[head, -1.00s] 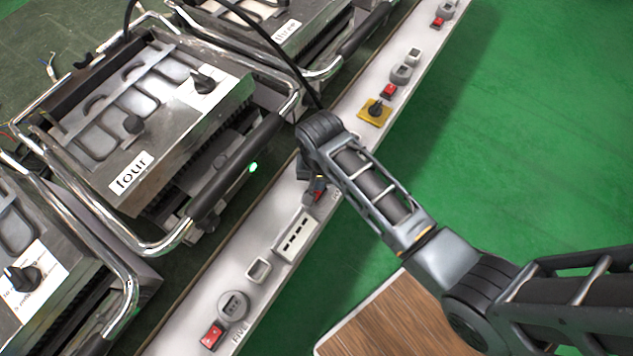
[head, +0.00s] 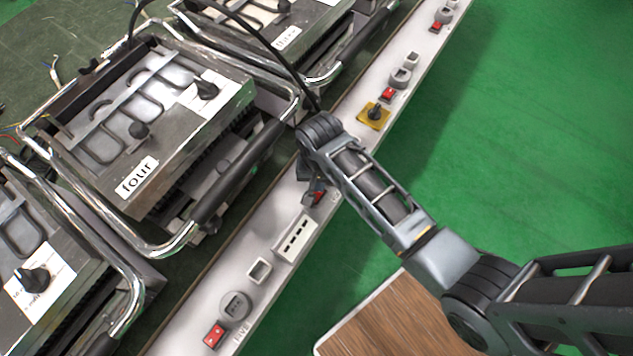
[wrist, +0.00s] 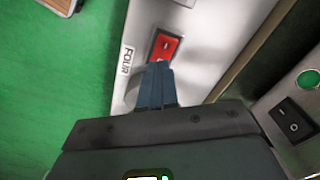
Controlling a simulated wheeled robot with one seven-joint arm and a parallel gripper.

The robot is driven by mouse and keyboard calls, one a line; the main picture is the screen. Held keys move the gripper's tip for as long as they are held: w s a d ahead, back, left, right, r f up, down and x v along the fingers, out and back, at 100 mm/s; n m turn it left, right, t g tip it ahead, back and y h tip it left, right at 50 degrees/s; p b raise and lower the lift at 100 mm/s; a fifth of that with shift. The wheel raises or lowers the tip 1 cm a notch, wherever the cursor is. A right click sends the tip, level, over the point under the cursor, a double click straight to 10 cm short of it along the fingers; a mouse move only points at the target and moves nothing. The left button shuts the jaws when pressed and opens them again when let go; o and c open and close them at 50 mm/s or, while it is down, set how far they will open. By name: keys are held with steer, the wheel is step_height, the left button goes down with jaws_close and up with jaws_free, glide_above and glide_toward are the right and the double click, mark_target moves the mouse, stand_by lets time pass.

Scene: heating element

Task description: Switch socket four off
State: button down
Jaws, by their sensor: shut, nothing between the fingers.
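The red rocker switch of socket four (wrist: 165,46) sits on the white socket rail beside the label FOUR (wrist: 126,61). In the wrist view my gripper (wrist: 157,68) is shut and empty, with its blue-grey fingertips at the near end of this switch, covering that end. They look in contact or very close. In the head view the switch (head: 316,197) shows as a small red patch beside my gripper (head: 310,186), and my arm hides part of the rail there.
The white rail (head: 222,288) runs diagonally, carrying other red switches (head: 214,335), sockets and a yellow-plated knob (head: 374,115). A black rocker switch (wrist: 293,119) and green indicator (wrist: 308,79) show right in the wrist view. Green floor lies open right of the rail.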

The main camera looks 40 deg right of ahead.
mark_target(319, 194)
step_height(319, 194, up, 5)
steer(key=p, duration=0.3)
steer(key=shift+r+p, duration=0.1)
steer(key=shift+p, duration=0.3)
stand_by(0.4)
steer(key=shift+s+a+f, duration=0.25)
steer(key=shift+s, duration=0.1)
steer(key=s+a+r+n+t, duration=0.2)
steer(key=s+t, duration=0.2)
steer(key=s, duration=0.3)
steer(key=s+a+r+n+t, duration=0.1)
steer(key=s+a+r+t, duration=0.15)
steer(key=s, duration=0.45)
steer(key=s+d+r+n+t, duration=0.1)
steer(key=s+r, duration=0.3)
steer(key=r, duration=0.4)
steer(key=s+d+r+n+t+b, duration=0.1)
steer(key=s+d+r+n+t, duration=0.1)
steer(key=r, duration=0.7)
steer(key=s+d+r+n+t, duration=0.2)
steer(key=s+r+t, duration=0.3)
steer(key=r, duration=0.3)
steer(key=shift+s+r, duration=0.25)
steer(key=shift+s, duration=0.05)
